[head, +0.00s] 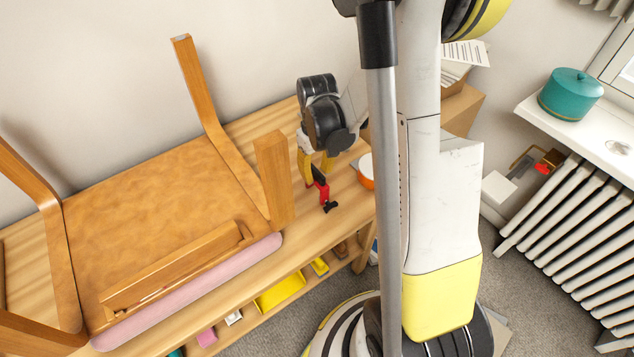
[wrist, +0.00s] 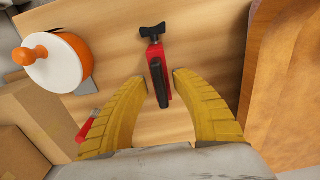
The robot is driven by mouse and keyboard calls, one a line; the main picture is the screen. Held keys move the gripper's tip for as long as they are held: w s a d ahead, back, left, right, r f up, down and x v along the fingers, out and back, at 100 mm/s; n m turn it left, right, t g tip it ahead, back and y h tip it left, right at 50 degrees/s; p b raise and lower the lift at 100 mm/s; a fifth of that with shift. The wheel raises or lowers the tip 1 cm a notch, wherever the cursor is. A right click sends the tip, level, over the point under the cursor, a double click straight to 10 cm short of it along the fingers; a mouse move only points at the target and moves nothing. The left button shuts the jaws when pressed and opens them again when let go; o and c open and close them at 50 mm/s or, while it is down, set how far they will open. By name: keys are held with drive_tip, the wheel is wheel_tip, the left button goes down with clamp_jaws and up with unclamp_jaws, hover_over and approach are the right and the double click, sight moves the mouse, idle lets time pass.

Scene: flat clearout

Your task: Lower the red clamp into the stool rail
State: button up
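The red clamp (head: 323,190) with black bar and black knob is at the right part of the wooden bench, beside the stool. It also shows in the wrist view (wrist: 165,80), between and just beyond my fingertips. My gripper (head: 317,177) points down over it, its yellow fingers spread on either side. In the wrist view, narrow gaps show between the fingertips (wrist: 160,77) and the clamp. The clamp seems to rest on the bench; any contact below is hidden. The wooden stool lies upturned on the bench, its rail (head: 175,270) along the near side.
An orange-and-white pot (wrist: 60,65) stands close beside my gripper; a red-handled item (wrist: 87,128) lies near it. A stool leg (head: 273,175) rises left of the gripper. Yellow trays (head: 280,292) sit on the lower shelf. A teal pot (head: 570,93) stands on the windowsill.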

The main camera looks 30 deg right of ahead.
clamp_jaws()
